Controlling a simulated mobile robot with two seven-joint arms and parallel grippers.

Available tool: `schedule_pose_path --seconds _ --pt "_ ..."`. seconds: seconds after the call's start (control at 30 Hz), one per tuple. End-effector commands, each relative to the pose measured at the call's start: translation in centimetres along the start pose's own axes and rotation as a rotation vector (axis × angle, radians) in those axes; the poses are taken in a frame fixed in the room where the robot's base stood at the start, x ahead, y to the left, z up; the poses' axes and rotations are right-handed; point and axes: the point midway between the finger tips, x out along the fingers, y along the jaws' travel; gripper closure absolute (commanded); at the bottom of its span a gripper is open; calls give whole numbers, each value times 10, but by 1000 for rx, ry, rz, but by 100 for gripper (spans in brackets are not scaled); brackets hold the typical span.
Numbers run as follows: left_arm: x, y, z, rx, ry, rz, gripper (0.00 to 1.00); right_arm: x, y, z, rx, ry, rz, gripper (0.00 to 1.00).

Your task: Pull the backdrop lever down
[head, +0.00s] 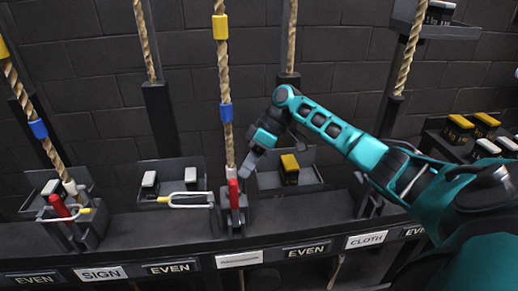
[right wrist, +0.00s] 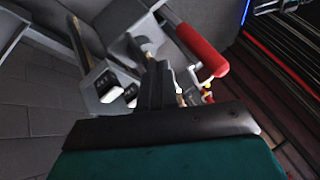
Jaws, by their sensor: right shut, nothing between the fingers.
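A red lever handle (head: 233,193) stands upright in its dark bracket at the foot of the middle rope (head: 224,80). The white label (head: 238,259) below it is too small to read. A red lever also shows large in the right wrist view (right wrist: 202,50), just beyond my fingers and to their right. My right gripper (head: 247,163) is shut and empty, just above and right of the red handle's top. Its fingers also show in the right wrist view (right wrist: 153,85). Whether they touch the lever cannot be told. My left gripper is not in view.
Another red lever (head: 59,205) stands at the far left, above the SIGN label (head: 101,273). A white U-shaped bar (head: 185,197) lies left of the middle lever. A tray with a yellow-topped weight (head: 289,168) is on the right. Several ropes hang along the wall.

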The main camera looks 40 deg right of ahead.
Motion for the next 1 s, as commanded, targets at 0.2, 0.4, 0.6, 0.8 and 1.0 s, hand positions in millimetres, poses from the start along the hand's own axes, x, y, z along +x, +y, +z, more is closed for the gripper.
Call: schedule_pose_path --seconds 0.2,0.4,0.6,0.8,1.0 --pt "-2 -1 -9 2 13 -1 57 10 -24 0 -2 -2 0 100" --pt "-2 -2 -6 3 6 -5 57 15 -34 0 -1 0 1 100" --pt "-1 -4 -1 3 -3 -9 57 15 -35 0 0 1 2 100" --pt "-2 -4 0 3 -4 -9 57 15 -35 0 -1 1 2 100" --pt "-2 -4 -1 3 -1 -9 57 16 -32 -5 -11 5 15 100"
